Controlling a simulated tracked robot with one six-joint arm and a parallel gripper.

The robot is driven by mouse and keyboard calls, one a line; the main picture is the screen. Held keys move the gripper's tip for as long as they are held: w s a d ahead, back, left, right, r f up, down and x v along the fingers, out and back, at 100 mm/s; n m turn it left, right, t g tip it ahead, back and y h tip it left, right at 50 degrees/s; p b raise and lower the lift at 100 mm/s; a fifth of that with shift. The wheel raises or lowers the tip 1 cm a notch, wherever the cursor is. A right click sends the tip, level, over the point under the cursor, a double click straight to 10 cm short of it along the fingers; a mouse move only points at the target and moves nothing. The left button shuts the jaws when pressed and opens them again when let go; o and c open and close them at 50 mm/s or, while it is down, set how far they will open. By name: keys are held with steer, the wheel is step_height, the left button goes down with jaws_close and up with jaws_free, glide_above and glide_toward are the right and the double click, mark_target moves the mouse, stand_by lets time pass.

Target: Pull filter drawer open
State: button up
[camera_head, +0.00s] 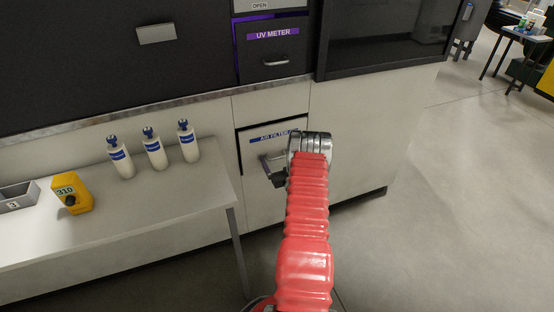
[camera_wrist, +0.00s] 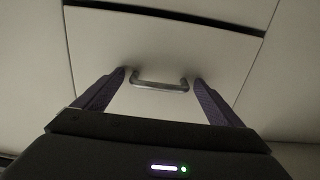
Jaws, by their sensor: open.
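The filter drawer (camera_head: 251,151) is a pale front panel with a blue "AIR FILTER" label, low in the white cabinet. My red arm hides its right part in the head view. In the wrist view the drawer front (camera_wrist: 120,50) fills the middle, with dark gaps at its edges. Its metal bar handle (camera_wrist: 160,86) lies between the two fingers of my gripper (camera_wrist: 160,80). The gripper is open, with a finger near each end of the handle; I cannot tell whether they touch it. In the head view the gripper (camera_head: 272,170) is small and partly hidden by my arm.
A UV meter drawer (camera_head: 270,50) with a handle sits above. A white table (camera_head: 130,205) at left holds several things: white bottles (camera_head: 153,151), a yellow device (camera_head: 72,192) and a grey tray (camera_head: 17,199). The floor (camera_head: 450,190) at right is clear.

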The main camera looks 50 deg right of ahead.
steer(key=shift+c, duration=0.4)
steer(key=c, duration=1.4)
steer(key=shift+s, duration=0.15)
